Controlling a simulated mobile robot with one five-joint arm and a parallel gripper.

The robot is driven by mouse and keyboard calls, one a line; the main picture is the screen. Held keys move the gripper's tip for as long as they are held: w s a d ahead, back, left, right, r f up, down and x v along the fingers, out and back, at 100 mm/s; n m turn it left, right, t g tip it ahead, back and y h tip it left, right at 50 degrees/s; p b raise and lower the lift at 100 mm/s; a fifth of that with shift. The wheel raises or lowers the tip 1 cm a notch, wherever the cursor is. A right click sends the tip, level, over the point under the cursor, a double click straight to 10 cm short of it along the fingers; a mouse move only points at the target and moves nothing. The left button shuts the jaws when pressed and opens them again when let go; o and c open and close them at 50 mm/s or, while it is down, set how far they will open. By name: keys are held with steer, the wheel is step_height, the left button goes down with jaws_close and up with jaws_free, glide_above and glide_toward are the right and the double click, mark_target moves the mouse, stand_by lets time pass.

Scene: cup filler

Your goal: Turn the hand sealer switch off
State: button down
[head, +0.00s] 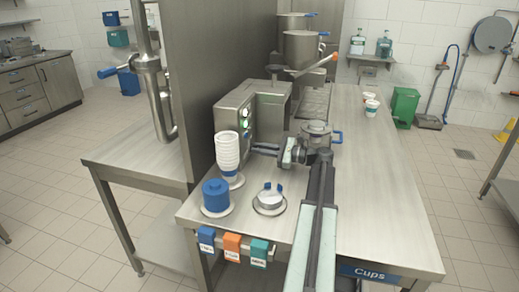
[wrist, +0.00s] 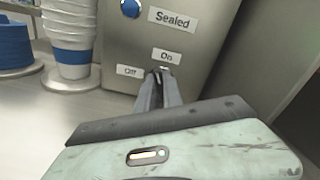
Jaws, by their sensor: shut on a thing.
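The hand sealer is a grey metal box (head: 238,112) on the counter, with lit green lights on its front. In the wrist view its front panel (wrist: 215,55) carries a "Sealed" label, a blue button and small "Off" and "On" labels. My gripper (wrist: 162,74) has its fingers close together at the panel, just below "On" and right of "Off". They are shut on the switch, which is mostly hidden between the tips. In the head view my gripper (head: 256,149) reaches left to the sealer's lower front.
A stack of white cups (head: 227,150) stands just left of my gripper. A blue roll (head: 215,196) and a small metal dish (head: 269,199) sit in front of it. A lidded pot (head: 316,134) is behind my wrist.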

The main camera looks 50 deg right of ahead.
steer(key=shift+n, duration=0.4)
steer(key=c, duration=1.5)
jaws_free()
steer(key=v, duration=0.8)
